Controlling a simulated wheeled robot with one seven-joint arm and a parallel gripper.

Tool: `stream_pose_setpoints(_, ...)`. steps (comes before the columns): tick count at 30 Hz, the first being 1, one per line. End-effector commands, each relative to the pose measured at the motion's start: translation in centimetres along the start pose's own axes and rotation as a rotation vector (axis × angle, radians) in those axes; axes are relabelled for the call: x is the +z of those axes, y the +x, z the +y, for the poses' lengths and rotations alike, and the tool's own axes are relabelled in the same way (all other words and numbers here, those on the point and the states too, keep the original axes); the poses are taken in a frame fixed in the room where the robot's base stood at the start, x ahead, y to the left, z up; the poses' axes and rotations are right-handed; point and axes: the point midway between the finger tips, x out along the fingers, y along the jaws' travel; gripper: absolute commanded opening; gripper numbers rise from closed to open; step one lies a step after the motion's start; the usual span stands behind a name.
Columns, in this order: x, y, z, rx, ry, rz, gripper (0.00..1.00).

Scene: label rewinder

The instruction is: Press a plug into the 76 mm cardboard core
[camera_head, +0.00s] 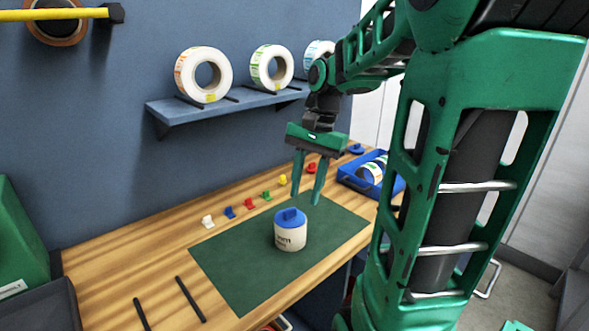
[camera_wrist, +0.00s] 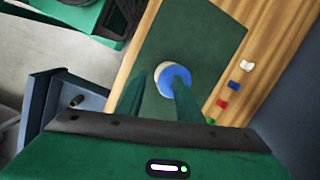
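The cardboard core (camera_head: 290,238), cream with dark print, stands upright on the green mat (camera_head: 235,262). A blue plug (camera_head: 290,217) with a raised tab sits on its top end; I cannot tell how deep it sits. In the wrist view the blue plug (camera_wrist: 180,82) covers most of the core's top, with a pale crescent of the core (camera_wrist: 160,72) at its left. My gripper (camera_head: 306,203) is open and empty, pointing down just above and behind the plug in the head view. In the wrist view one finger overlaps part of the plug.
Small coloured pieces, including a white one (camera_head: 208,221), line the bench behind the mat. A blue bin (camera_head: 349,180) with label rolls stands at the back right. A wall shelf (camera_head: 225,108) holds rolls. Two dark rods (camera_head: 190,299) lie at front left; the mat around the core is clear.

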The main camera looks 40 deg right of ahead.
Motion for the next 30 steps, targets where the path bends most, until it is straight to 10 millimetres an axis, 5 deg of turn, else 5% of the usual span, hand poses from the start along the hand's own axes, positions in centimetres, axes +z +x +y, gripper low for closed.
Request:
stream_pose_setpoints(6,-3.5,-1.9,-3.3,-0.004,0.244,-0.074,0.33)
stream_pose_setpoints(15,-4.8,-2.3,-4.5,0.002,0.359,-0.109,0.33)
stream_pose_setpoints(30,-3.9,4.9,-4.7,0.004,0.358,-0.11,0.33)
